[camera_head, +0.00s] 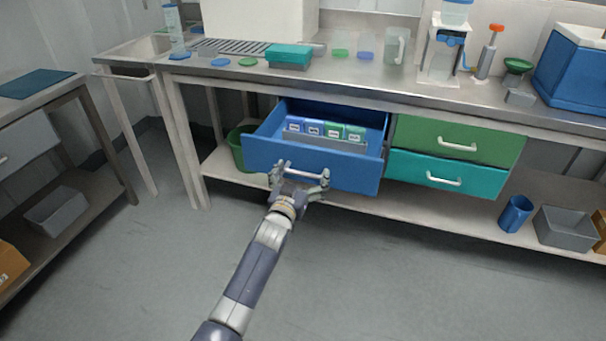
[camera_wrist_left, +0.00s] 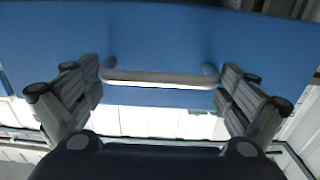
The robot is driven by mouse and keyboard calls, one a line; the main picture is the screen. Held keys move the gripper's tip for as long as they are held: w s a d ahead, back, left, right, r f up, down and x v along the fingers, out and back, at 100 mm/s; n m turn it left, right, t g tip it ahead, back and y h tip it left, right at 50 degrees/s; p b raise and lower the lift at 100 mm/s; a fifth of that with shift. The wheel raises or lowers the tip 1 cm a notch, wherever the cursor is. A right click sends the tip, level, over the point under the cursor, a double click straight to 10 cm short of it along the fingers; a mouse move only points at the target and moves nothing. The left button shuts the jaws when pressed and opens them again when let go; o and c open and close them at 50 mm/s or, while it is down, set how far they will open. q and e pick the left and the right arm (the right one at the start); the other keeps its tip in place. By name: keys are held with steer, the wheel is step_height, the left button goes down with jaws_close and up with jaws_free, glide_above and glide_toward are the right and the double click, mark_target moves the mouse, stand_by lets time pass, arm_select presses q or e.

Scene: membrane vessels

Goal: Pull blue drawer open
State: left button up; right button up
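The blue drawer (camera_head: 312,163) stands pulled out from under the left part of the metal counter. Its inside shows, with a row of blue-labelled and green-labelled boxes (camera_head: 335,130) in a grey holder. My left gripper (camera_head: 299,177) is at the drawer's front, at its pale bar handle. In the left wrist view, its two fingers (camera_wrist_left: 160,84) are wide apart, one at each end of the handle (camera_wrist_left: 160,78), and appear to touch it. The drawer's blue front (camera_wrist_left: 160,40) fills the upper part of that view. My right gripper is not in view.
A closed green drawer (camera_head: 420,138) and teal drawer (camera_head: 415,172) sit right of the blue one. A green bin (camera_head: 240,150), blue cup (camera_head: 515,213) and grey bin (camera_head: 566,230) stand on the lower shelf. The floor (camera_head: 400,290) in front is clear.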

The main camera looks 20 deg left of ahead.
arm_select(q)
steer(key=shift+f, duration=0.15)
steer(key=shift+s, duration=0.1)
steer(key=s, duration=1.1)
steer(key=shift+s+a, duration=0.2)
steer(key=shift+s, duration=0.2)
